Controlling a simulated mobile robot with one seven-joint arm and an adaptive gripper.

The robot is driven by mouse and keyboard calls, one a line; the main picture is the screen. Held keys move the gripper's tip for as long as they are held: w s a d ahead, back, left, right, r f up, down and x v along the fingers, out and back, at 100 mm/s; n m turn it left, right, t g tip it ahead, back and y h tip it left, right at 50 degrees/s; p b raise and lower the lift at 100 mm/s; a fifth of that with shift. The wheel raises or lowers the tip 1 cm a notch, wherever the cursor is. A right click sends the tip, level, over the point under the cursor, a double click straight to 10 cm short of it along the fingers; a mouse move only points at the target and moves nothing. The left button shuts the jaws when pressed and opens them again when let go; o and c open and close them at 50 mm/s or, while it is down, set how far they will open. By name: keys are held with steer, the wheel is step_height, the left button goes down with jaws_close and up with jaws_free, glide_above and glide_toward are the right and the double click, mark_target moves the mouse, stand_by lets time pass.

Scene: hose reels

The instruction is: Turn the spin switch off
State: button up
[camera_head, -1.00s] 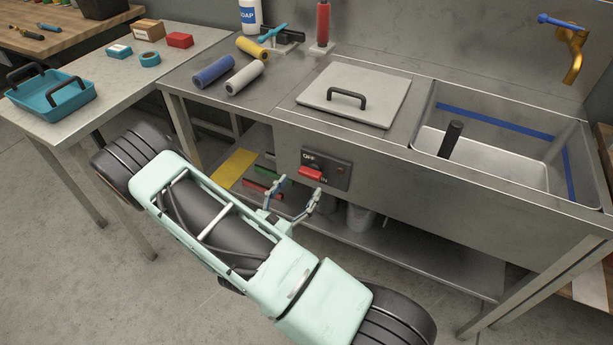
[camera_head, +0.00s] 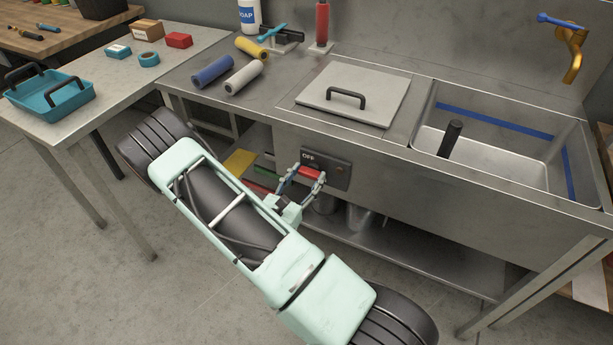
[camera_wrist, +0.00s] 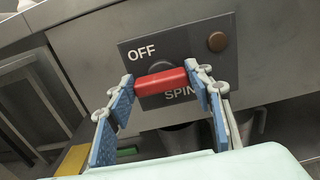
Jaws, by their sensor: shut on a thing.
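The spin switch is a red bar handle (camera_wrist: 160,82) on a dark panel (camera_wrist: 205,50) on the front of the steel sink bench. The panel reads OFF above the handle and SPIN below it. The handle lies roughly level, and a round brown button (camera_wrist: 217,41) sits at its upper right. In the head view the red handle (camera_head: 311,172) shows below the OFF label. My gripper (camera_wrist: 163,88) has one blue-padded finger at each end of the handle and is shut on it. In the head view my gripper (camera_head: 303,178) reaches the panel from below left.
A lidded compartment (camera_head: 386,82) and an open sink basin (camera_head: 505,175) are above and right of the panel. A lower shelf (camera_head: 400,256) with grey containers (camera_head: 360,217) lies beneath. A side table (camera_head: 120,85) with a teal tray (camera_head: 50,112) stands at left.

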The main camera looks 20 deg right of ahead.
steer(key=shift+c, duration=1.1)
steer(key=shift+m, duration=0.3)
steer(key=m+b, duration=0.1)
steer(key=m, duration=0.2)
steer(key=shift+s+f+m, duration=0.1)
steer(key=shift+m, duration=0.2)
steer(key=m+b, duration=0.2)
steer(key=m, duration=0.2)
steer(key=shift+s+m, duration=0.1)
steer(key=shift+m, duration=0.2)
steer(key=m+b, duration=0.2)
steer(key=m, duration=0.1)
steer(key=m+b, duration=0.2)
steer(key=m, duration=0.1)
steer(key=shift+s+d+f+b, duration=0.1)
steer(key=shift+d+f+b, duration=0.1)
steer(key=shift+b, duration=0.2)
steer(key=shift+r+m+b, duration=0.1)
steer(key=shift+m+b, duration=1.1)
steer(key=shift+m, duration=0.3)
steer(key=o, duration=1.2)
steer(key=shift+r, duration=0.1)
steer(key=shift+c, duration=0.2)
